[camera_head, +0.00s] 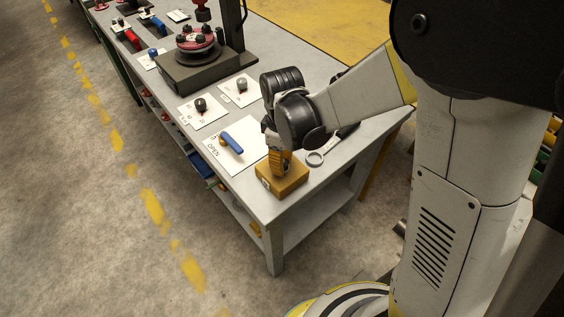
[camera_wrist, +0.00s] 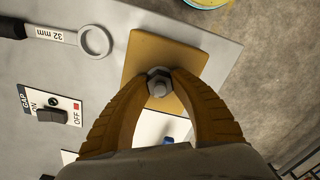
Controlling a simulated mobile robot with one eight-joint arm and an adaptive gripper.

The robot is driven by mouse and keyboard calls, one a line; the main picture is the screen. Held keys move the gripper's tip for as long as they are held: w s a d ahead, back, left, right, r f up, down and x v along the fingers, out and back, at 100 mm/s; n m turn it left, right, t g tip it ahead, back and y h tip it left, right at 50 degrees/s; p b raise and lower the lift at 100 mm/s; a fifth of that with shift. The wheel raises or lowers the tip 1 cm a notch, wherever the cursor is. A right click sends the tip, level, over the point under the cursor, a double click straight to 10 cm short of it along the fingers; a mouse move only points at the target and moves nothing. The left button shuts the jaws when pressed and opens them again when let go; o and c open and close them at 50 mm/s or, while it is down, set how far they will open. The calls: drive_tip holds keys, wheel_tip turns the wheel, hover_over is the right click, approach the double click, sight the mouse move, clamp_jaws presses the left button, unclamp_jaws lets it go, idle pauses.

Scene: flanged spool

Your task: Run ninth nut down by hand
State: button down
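A hex nut (camera_wrist: 158,74) with a rounded grey end toward the camera stands over the yellow-brown block (camera_wrist: 143,47). The block also shows in the head view (camera_head: 291,187) at the bench's near corner. My gripper (camera_wrist: 159,78) points down over it, its yellow fingers bowed and their tips against both sides of the nut. In the head view my gripper (camera_head: 280,165) hides the nut. The red flanged spool (camera_head: 194,39), with several dark nuts on top, stands on a dark base farther along the bench.
A 32 mm spanner (camera_wrist: 62,37) lies beside the block. Cards with a blue-handled valve (camera_head: 232,143) and black knob (camera_head: 201,104) lie left of my arm. A dark post (camera_head: 232,28) rises behind the spool. The bench's near edge is close to the block.

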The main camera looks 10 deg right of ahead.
drive_tip(key=m, duration=0.5)
drive_tip(key=shift+m, duration=0.3)
drive_tip(key=c, duration=1.1)
unclamp_jaws()
wheel_tip(320, 180, up, 12)
